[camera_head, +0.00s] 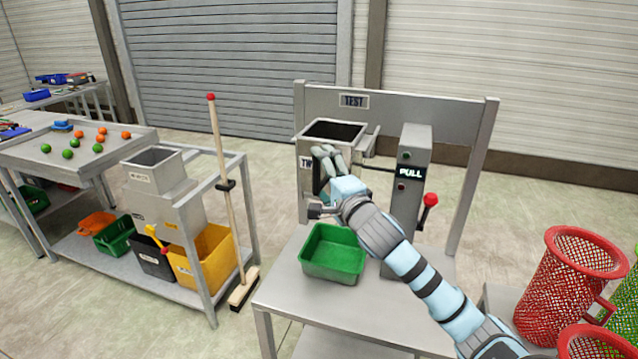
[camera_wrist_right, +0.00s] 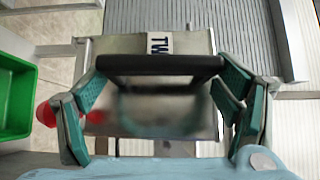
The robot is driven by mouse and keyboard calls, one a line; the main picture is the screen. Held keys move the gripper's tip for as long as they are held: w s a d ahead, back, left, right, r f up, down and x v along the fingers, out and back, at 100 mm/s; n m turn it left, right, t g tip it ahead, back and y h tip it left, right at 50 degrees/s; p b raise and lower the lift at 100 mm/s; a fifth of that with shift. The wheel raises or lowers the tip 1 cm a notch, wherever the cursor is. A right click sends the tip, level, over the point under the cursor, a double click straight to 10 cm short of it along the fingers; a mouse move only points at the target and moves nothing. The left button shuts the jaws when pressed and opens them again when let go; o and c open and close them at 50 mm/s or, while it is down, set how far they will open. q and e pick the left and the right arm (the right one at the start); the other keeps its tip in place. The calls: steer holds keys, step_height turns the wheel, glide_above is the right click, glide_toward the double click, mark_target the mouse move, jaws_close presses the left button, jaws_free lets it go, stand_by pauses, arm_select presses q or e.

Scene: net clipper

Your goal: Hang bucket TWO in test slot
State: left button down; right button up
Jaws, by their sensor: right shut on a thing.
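Bucket TWO (camera_head: 340,130) is a grey, open-topped metal box, upright below the TEST sign (camera_head: 354,101) on the test stand. Its label, partly hidden, reads "TW" in both views. My right gripper (camera_head: 325,160) is at the bucket's near side. In the right wrist view, the right gripper (camera_wrist_right: 165,95) has its teal fingers around the bucket's dark handle bar (camera_wrist_right: 160,64). The bucket is just left of the grey post (camera_head: 408,185) marked PULL. I cannot tell whether it rests in the slot. My left gripper is out of view.
A green bin (camera_head: 333,252) sits on the stand's table below the bucket. A red-knobbed lever (camera_head: 430,200) juts from the post's right side. Red mesh baskets (camera_head: 565,275) stand at right. A cart with a hopper (camera_head: 155,180) and a broom (camera_head: 225,180) are at left.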

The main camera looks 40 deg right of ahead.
steer(key=w+d, duration=0.2)
steer(key=d, duration=0.1)
steer(key=w+d, duration=0.1)
steer(key=d, duration=0.1)
steer(key=shift+w+r, duration=0.1)
steer(key=shift+r, duration=0.1)
steer(key=shift+w+d+p, duration=0.35)
steer(key=shift+w+d, duration=0.1)
steer(key=shift+d, duration=0.2)
steer(key=shift+w+d+p, duration=0.3)
steer(key=shift+w+d, duration=0.1)
steer(key=shift+d, duration=0.2)
steer(key=shift+f+b, duration=0.65)
steer(key=shift+f, duration=0.65)
steer(key=o, duration=1.8)
steer(key=shift+c, duration=0.2)
steer(key=shift+s, duration=0.1)
